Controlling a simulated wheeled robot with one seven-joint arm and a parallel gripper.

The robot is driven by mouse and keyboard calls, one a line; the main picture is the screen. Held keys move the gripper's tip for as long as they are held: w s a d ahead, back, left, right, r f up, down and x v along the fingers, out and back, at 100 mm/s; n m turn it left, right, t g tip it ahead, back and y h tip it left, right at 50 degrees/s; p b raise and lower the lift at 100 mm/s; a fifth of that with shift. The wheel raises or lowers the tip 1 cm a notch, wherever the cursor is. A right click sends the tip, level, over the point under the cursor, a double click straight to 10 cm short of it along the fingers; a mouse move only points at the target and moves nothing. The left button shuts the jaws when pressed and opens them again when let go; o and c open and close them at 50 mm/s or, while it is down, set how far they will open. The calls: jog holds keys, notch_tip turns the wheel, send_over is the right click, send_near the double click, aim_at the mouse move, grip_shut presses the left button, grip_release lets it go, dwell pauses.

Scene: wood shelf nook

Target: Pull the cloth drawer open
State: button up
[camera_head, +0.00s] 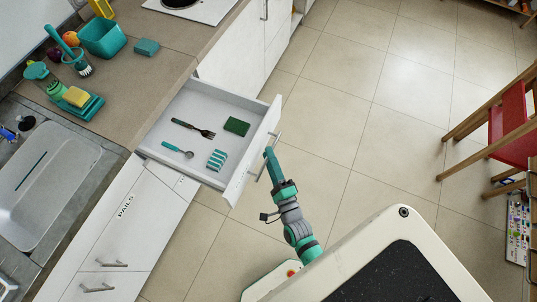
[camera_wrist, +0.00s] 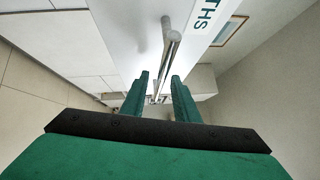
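The cloth drawer (camera_head: 165,158) is a white drawer standing pulled out from the counter in the head view. It holds a fork, a spoon, a dark green block and a striped teal cloth (camera_head: 217,160). Its front shows the letters "THS" in the wrist view (camera_wrist: 207,22). Its bar handle (camera_wrist: 171,46) runs down between my fingers in that view. My green gripper (camera_head: 268,154) is at the handle in the head view, outside the drawer front. In the wrist view its fingers (camera_wrist: 160,84) stand apart, with gaps visible beside the bar. Whether a finger touches the bar is unclear.
A cabinet front (camera_head: 128,224) with a "PAILS" label is beside the drawer. A sink (camera_head: 45,185), teal tub (camera_head: 102,37) and sponges are on the counter (camera_head: 150,95). Tiled floor (camera_head: 340,110) is clear to the right, up to a red chair (camera_head: 510,130).

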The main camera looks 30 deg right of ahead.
jog(key=v, duration=0.9)
jog(key=shift+s, duration=0.4)
jog(key=shift+w, duration=0.1)
jog(key=s+a+r+n+g+y, duration=0.1)
jog(key=s+a+r+n, duration=0.3)
jog(key=a+n, duration=0.6)
jog(key=s+a+r+n+g+y, duration=0.2)
jog(key=s+a+r+n, duration=0.3)
jog(key=a+n, duration=0.5)
jog(key=shift+s+r+n+g+y, duration=0.3)
jog(key=shift+s+n+y, duration=0.5)
jog(key=shift+n, duration=0.4)
